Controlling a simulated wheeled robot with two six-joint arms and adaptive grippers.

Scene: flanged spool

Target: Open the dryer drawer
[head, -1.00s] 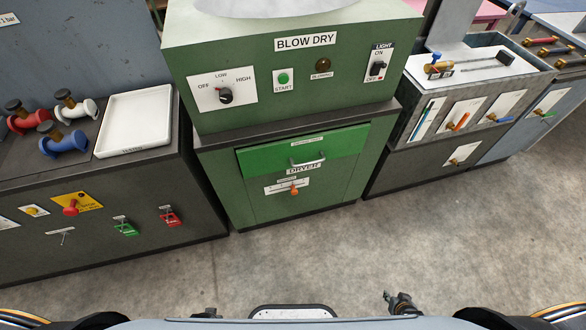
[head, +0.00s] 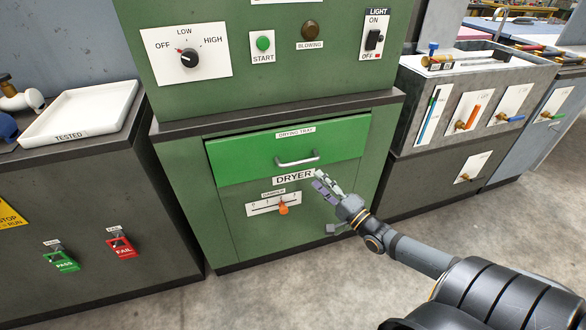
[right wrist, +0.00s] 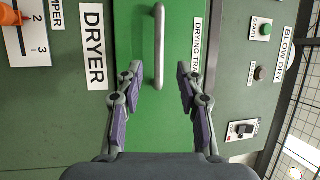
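The dryer drawer is a bright green front (head: 240,163) labelled DRYING TRAY, set in the darker green dryer cabinet and looking closed. Its silver bar handle (head: 297,161) is at the middle of the front. My right gripper (head: 321,183) is just below and right of the handle in the head view, in front of the DRYER label. In the right wrist view the gripper (right wrist: 160,80) is open, its purple-padded fingers spread on either side of the lower end of the handle (right wrist: 159,45). I cannot tell whether they touch the drawer. My left gripper is not in view.
A damper slider with an orange knob (head: 283,208) is below the drawer. The BLOW DRY panel has a dial (head: 189,58) and a green start button (head: 263,43). Dark cabinets stand at left and right. A white TESTED tray (head: 82,112) is at left. Floor in front is clear.

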